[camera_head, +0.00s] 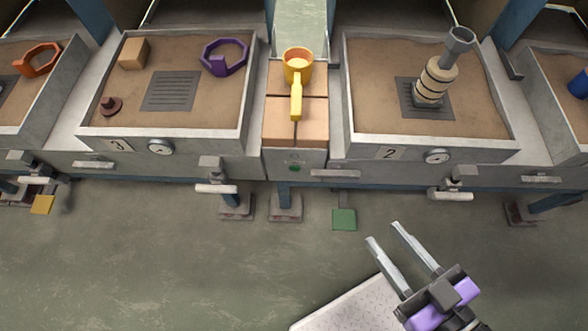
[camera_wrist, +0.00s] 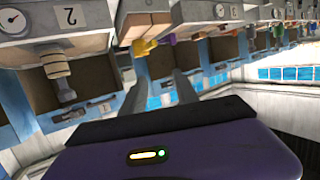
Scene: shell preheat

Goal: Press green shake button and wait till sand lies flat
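A small round green button (camera_head: 294,168) sits on the front panel of the narrow block between the two middle sand trays. The sand (camera_head: 390,75) in tray 2 (camera_head: 470,146) looks mostly level around a dark grate, and a banded grey and tan piece (camera_head: 436,80) stands there, tilted. The sand (camera_head: 205,95) in tray 3 (camera_head: 160,138) also looks mostly flat. My gripper (camera_head: 383,233) is open and empty above the floor, in front of the trays and apart from the button. Its fingers (camera_wrist: 171,88) also show in the wrist view.
A yellow ladle-like cup (camera_head: 298,68) rests on bricks (camera_head: 280,125) above the button. Tray 3 holds a purple ring (camera_head: 224,57), a tan block (camera_head: 133,53) and a brown knob (camera_head: 110,106). A green floor pedal (camera_head: 344,219) lies below. Handles (camera_head: 217,188) jut from the fronts.

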